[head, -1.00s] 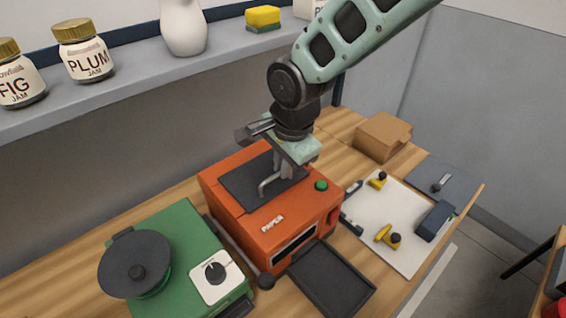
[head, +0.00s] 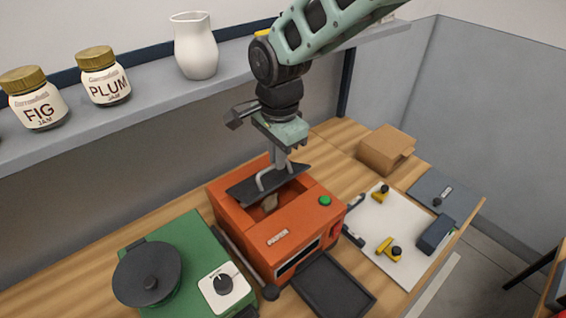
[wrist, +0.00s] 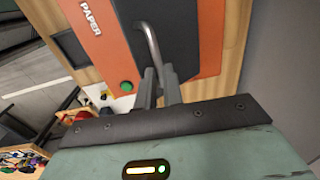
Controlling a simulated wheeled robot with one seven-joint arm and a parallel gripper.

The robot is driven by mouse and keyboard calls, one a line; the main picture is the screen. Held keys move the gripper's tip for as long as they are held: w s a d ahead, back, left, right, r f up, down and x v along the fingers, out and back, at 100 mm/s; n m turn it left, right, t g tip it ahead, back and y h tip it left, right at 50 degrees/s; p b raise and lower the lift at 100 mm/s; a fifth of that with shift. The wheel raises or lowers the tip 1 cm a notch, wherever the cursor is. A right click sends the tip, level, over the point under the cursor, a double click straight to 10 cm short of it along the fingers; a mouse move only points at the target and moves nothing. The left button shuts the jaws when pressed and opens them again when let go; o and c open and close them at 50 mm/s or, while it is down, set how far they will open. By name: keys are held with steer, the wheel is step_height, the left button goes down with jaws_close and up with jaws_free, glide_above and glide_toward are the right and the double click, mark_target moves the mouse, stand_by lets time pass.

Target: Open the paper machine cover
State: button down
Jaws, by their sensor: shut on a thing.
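The orange paper machine (head: 290,232) stands on the wooden bench, and its label also shows in the wrist view (wrist: 92,20). Its dark cover (head: 245,188) is raised and tilted above the top, with an opening (head: 287,198) visible beneath its near side. My gripper (head: 274,176) is shut on the cover's grey bent handle (wrist: 152,50). In the wrist view the fingers close around the handle's lower end, and the dark cover (wrist: 172,25) lies beyond it.
A green machine (head: 190,255) with a round black lid stands at the left. A black tray (head: 325,285) lies in front of the paper machine. A white board (head: 385,228) with yellow pieces and a cardboard box (head: 386,149) are at the right. A shelf with jam jars (head: 104,76) and a white jug (head: 195,45) runs behind.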

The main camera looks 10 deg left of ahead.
steer(key=shift+w+a+r, duration=0.15)
steer(key=shift+w+a, duration=0.35)
steer(key=shift+a, duration=0.05)
steer(key=shift+w+a+r, duration=0.15)
steer(key=shift+w+a, duration=0.35)
steer(key=shift+a, duration=0.05)
steer(key=c, duration=1.8)
jaws_free()
steer(key=shift+o, duration=1.4)
steer(key=shift+w+a+f, duration=0.1)
steer(key=shift+a, duration=0.05)
steer(key=shift+r, duration=0.2)
